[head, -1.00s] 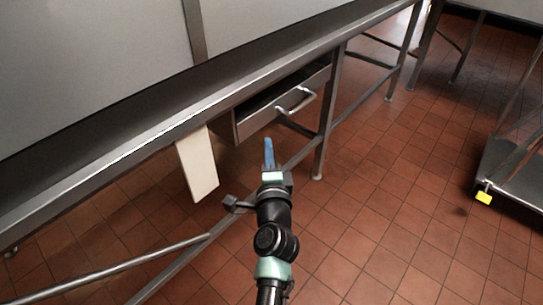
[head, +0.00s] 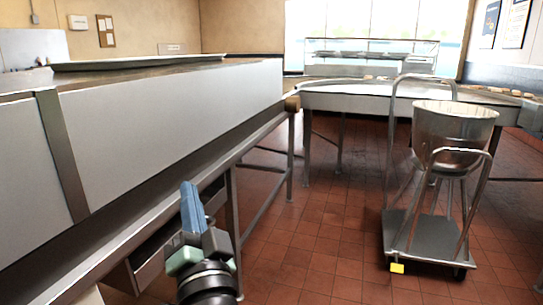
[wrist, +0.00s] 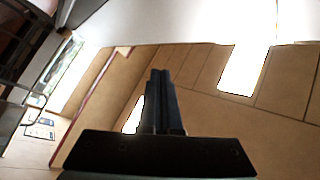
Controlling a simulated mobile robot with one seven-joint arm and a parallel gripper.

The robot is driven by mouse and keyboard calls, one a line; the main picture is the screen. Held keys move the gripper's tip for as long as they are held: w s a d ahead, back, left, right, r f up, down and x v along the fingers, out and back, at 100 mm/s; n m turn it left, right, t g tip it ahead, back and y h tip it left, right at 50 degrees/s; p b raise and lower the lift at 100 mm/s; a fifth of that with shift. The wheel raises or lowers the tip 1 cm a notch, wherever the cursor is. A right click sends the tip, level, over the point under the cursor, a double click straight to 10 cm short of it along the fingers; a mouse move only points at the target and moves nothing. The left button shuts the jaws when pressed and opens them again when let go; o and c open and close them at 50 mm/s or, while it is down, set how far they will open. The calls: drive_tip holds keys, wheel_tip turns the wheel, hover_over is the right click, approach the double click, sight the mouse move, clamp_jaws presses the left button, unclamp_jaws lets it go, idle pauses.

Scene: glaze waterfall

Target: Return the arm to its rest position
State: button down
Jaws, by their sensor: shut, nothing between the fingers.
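My gripper (head: 190,205) is at the lower left of the head view, pointing up, with its blue fingers together and nothing between them. It stands in front of the steel line's lower edge and the drawer (head: 150,262), which is partly hidden behind my arm. In the wrist view my gripper's dark fingers (wrist: 160,85) are closed side by side and point toward the tan walls and white ceiling.
A long steel counter (head: 180,120) runs along the left. A trolley (head: 425,235) carrying a metal bucket (head: 455,125) stands at the right. Another counter (head: 400,100) crosses the back. Tiled floor (head: 320,230) between them is clear.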

drive_tip(key=s+d+r+n+t+h, duration=0.1)
drive_tip(key=s+d+r+t+h, duration=0.2)
drive_tip(key=s+r, duration=0.4)
drive_tip(key=s+d+r+n+t+h, duration=0.25)
drive_tip(key=s+d+r, duration=0.3)
drive_tip(key=r, duration=0.35)
drive_tip(key=s+d+r+n+t+h, duration=0.1)
drive_tip(key=s+d+r+t+h, duration=0.15)
drive_tip(key=s+d+r, duration=0.45)
drive_tip(key=w+a+r+p, duration=0.1)
drive_tip(key=r+p, duration=1.7)
drive_tip(key=w+a+r+g+p, duration=0.1)
drive_tip(key=w+a+r+p, duration=0.1)
drive_tip(key=r+p, duration=1.6)
drive_tip(key=shift+r, duration=0.5)
drive_tip(key=shift+w+a, duration=0.1)
